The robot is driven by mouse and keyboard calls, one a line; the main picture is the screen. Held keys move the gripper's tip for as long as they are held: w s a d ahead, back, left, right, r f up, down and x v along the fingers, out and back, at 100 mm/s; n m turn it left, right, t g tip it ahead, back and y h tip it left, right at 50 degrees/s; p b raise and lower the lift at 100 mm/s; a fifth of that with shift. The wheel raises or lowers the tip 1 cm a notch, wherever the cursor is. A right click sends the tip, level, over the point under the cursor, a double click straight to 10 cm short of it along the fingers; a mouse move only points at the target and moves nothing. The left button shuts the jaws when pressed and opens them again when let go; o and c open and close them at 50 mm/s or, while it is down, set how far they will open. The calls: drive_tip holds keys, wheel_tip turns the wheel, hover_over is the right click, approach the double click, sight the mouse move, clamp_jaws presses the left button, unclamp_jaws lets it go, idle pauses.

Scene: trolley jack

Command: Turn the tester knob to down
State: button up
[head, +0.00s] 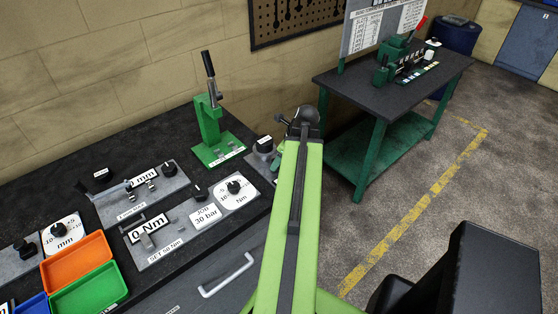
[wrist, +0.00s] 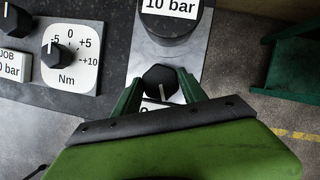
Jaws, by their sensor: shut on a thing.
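In the wrist view, my gripper (wrist: 159,88) has its two green fingers on either side of a black knob (wrist: 160,78) and is shut on it. The knob has a white line on its lower part, pointing down in the picture. It sits on the light grey tester plate (wrist: 198,70), below a round black gauge (wrist: 168,25) reading 10 bar. A white label below the knob is mostly hidden by my gripper. In the head view, the tester (head: 264,146) is at the bench's right end, and my arm hides its knob.
A panel with an Nm dial (wrist: 68,55) is left of the tester. A green lever press (head: 212,130) stands behind on the dark bench. Orange (head: 75,262) and green (head: 90,290) trays are front left. A second green bench (head: 395,85) stands at the right, beyond open floor.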

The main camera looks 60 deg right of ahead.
drive_tip(key=n, duration=0.1)
drive_tip(key=n+y, duration=0.1)
drive_tip(key=n, duration=0.1)
drive_tip(key=shift+w+d, duration=0.1)
drive_tip(key=shift+d, duration=0.15)
drive_tip(key=shift+a+n+g+y, duration=0.15)
drive_tip(key=shift+n+g+y, duration=0.2)
drive_tip(key=shift+n, duration=0.55)
drive_tip(key=o, duration=1.4)
drive_tip(key=shift+c, duration=0.2)
drive_tip(key=p+v, duration=1.6)
drive_tip(key=v, duration=0.1)
drive_tip(key=shift+s+r, duration=0.15)
drive_tip(key=shift+s, duration=0.1)
